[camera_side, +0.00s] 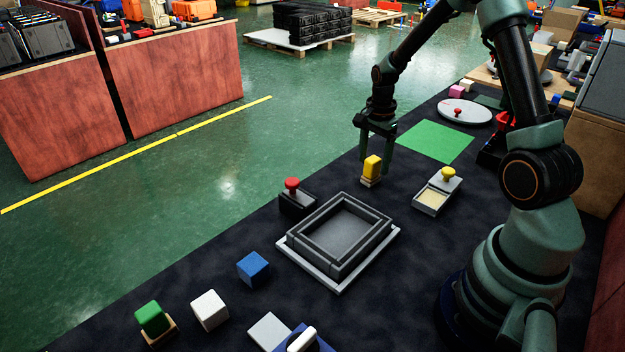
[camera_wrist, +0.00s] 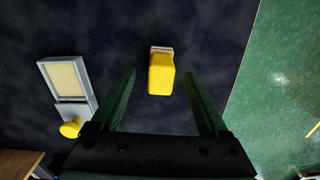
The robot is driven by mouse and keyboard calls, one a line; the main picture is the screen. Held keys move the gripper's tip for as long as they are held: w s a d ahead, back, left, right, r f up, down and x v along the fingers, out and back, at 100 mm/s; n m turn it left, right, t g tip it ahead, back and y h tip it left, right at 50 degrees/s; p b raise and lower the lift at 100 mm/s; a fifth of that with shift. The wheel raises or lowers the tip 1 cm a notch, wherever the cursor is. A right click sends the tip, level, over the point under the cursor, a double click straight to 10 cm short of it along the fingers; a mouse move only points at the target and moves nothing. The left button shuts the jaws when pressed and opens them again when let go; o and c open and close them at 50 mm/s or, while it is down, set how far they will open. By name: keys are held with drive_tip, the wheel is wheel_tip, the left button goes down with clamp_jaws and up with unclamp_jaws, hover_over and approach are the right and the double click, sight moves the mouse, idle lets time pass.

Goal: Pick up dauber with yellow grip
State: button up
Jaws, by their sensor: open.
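The dauber with the yellow grip (camera_side: 372,167) stands upright on the dark mat in the side view, with a pale base under its yellow block. My gripper (camera_side: 375,155) is above and around it, fingers pointing down. In the wrist view the dauber (camera_wrist: 161,73) lies ahead between the two open fingers (camera_wrist: 160,85), a little beyond their tips, with clear gaps on both sides. Nothing is held. Whether the fingertips reach down beside the grip is hard to tell.
A grey tray with a yellow knob (camera_side: 432,203) lies to the right; it also shows in the wrist view (camera_wrist: 50,75). A black block with a red knob (camera_side: 297,203) and a grey framed tray (camera_side: 290,252) stand nearer. A green sheet (camera_side: 436,141) lies behind.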

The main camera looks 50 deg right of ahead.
sight(372, 171)
wheel_tip(372, 171, down, 4)
drive_tip(key=shift+a+f, duration=0.1)
clamp_jaws()
idle(0.4)
wheel_tip(372, 171, up, 20)
idle(0.5)
